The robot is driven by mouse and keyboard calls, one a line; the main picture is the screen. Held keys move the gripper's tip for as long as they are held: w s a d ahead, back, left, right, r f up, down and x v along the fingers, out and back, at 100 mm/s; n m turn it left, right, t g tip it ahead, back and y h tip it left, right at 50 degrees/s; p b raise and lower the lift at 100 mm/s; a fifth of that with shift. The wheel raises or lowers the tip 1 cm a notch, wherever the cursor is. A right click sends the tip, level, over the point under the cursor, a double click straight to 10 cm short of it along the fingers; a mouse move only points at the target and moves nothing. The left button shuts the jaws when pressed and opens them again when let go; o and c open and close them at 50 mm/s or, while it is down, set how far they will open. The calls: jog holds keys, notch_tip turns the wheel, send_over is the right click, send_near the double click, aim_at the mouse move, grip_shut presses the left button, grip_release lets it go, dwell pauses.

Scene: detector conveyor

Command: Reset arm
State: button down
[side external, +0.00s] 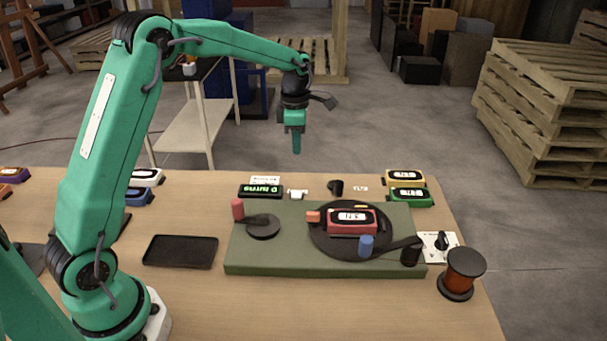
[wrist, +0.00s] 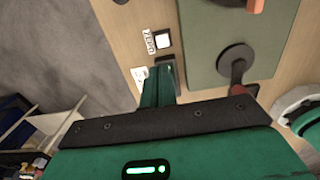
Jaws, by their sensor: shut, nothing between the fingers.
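My gripper (side external: 296,144) hangs from my green arm, pointing down, above the back edge of the green board (side external: 290,262) in the side view. Its fingers are shut with nothing between them, and it touches nothing there. In the wrist view the gripper (wrist: 165,80) shows over the wooden table, close beside the green board (wrist: 205,62) in the picture. A red detector (side external: 352,220) lies on the black round plate (side external: 325,243) on the board.
A black tray (side external: 180,252) lies left of the board. A spool (side external: 462,272) stands at the right. Yellow (side external: 405,177) and green (side external: 410,196) detectors sit at the back right. A small display (side external: 261,191) stands behind the board. Bare table (side external: 350,305) lies in front.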

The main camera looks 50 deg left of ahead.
dwell(0.3)
jog(key=s+d+r+m+t, duration=0.3)
jog(key=s+d+r+m, duration=0.2)
jog(key=s+r+m, duration=0.7)
jog(key=s+d+f+m+t, duration=0.2)
jog(key=s+d+m, duration=0.1)
jog(key=s+m, duration=1.2)
jog(key=shift+s+f, duration=0.15)
jog(key=shift+s, duration=0.95)
